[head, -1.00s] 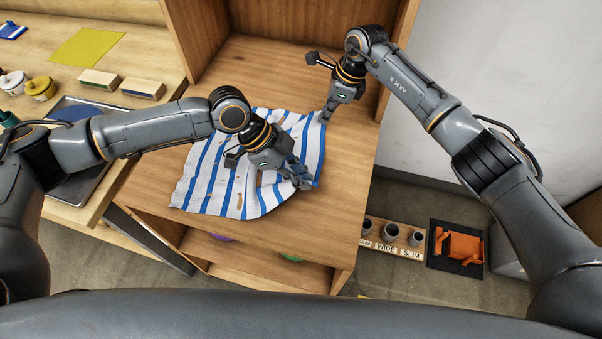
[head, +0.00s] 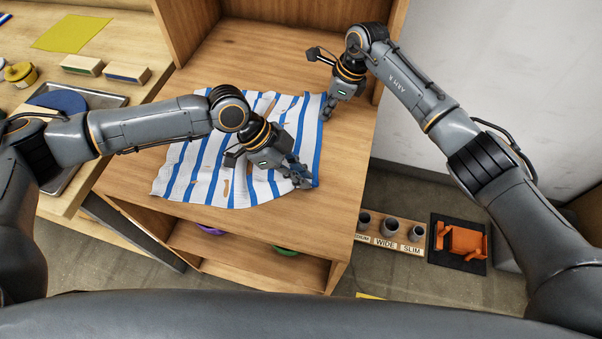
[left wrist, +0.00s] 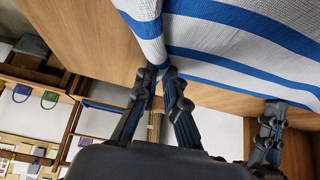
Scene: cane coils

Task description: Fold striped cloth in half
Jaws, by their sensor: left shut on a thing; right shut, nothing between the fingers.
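The striped cloth (head: 205,165), white with blue stripes and a few brown patches, lies spread on the wooden bench top, slightly rippled. My left gripper (head: 303,182) is shut on the cloth at its near right corner. The left wrist view shows my left gripper's fingers (left wrist: 160,80) closed at the edge of the cloth (left wrist: 235,45). My right gripper (head: 326,113) is shut and empty, with its fingertips down beside the cloth's far right edge. My left forearm and gripper hide part of the cloth's middle.
Wooden side panels rise behind the bench top (head: 345,180). Bare wood lies in front and right of the cloth. On the left table are a metal tray (head: 120,96), two blocks and a yellow sheet (head: 72,33). A labelled cup rack (head: 389,240) stands at the lower right.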

